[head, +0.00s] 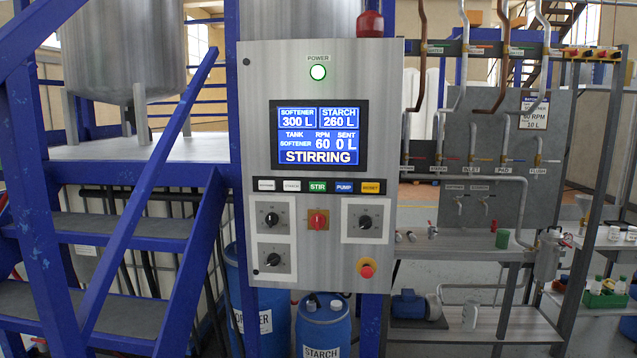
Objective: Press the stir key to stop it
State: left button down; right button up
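The green STIR key (317,187) sits in the row of keys in the middle of the grey control panel (258,120). Above it, the blue display (319,135) reads STIRRING, with SOFTENER as the tank, 60 RPM and 0 L sent. It also shows softener 300 L and starch 260 L. Neither of my grippers is in the head view, and nothing covers the key.
Beside STIR are white keys on its left, a blue PUMP key (344,187) and a yellow key (370,187). Below are black knobs, a red switch (318,219) and a red emergency button (366,268). Blue stairs (130,240) stand left; a pipe rack (500,150) stands right.

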aim_at(313, 186)
jog(key=i+l+u, duration=0.1)
jog(key=i+l, duration=0.3)
jog(key=i+l+u, duration=0.15)
jog(key=i+l, duration=0.2)
jog(key=i+l+u, duration=0.1)
jog(key=i+l, duration=0.25)
jog(key=l, duration=0.2)
jog(key=i+l+u, duration=0.1)
jog(key=i+l, duration=0.25)
jog(key=l, duration=0.15)
